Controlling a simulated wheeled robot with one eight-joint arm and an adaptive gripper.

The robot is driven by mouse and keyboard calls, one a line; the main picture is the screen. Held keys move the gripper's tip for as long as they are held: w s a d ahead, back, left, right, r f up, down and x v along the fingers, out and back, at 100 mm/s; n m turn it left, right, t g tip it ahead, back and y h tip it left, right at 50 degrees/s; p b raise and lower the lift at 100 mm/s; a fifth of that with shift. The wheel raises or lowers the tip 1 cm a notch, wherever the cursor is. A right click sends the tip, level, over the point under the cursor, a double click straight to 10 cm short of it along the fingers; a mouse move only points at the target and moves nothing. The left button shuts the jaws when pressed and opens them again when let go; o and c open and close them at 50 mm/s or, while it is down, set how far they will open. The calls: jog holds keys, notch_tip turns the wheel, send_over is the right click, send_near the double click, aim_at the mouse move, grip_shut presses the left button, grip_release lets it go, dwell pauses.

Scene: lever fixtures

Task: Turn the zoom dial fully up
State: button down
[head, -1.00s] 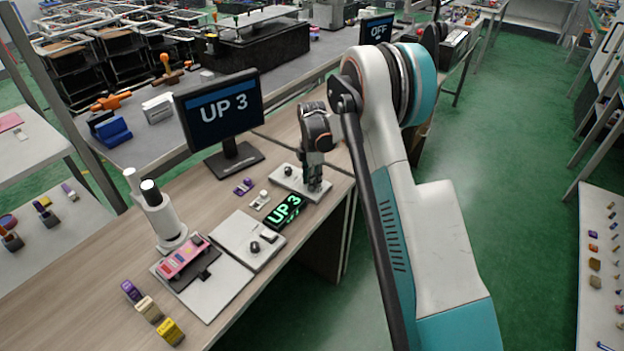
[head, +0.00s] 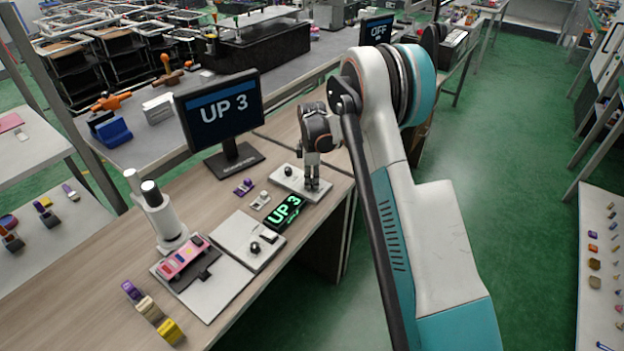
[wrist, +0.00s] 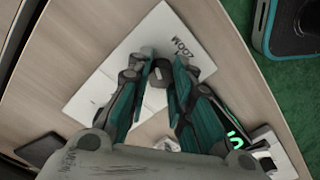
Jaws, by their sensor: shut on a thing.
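The zoom dial (wrist: 158,82) is a small dark knob on a white plate (wrist: 196,67) marked ZOOM in the wrist view. My gripper (wrist: 160,68) points down over the plate, with its teal-padded fingers on either side of the dial, closed on it. In the head view my gripper (head: 312,186) stands at the right part of the same plate (head: 283,182) and hides the dial. A small display (head: 283,213) in front of the plate reads UP 3 in green. The monitor (head: 220,108) behind also reads UP 3.
A second white plate (head: 228,231) with a dark knob lies nearer, beside a pink toy vehicle (head: 184,257) and a white microscope-like post (head: 160,218). Small coloured blocks (head: 170,331) lie at the table's front. The table's right edge is close to my gripper.

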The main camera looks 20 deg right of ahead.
jog(key=m, duration=1.5)
jog(key=shift+d+m, duration=0.1)
jog(key=shift+m, duration=0.2)
jog(key=m, duration=0.3)
jog(key=shift+m, duration=0.3)
jog(key=m, duration=0.8)
jog(key=shift+m, duration=1.7)
jog(key=shift+p, duration=0.3)
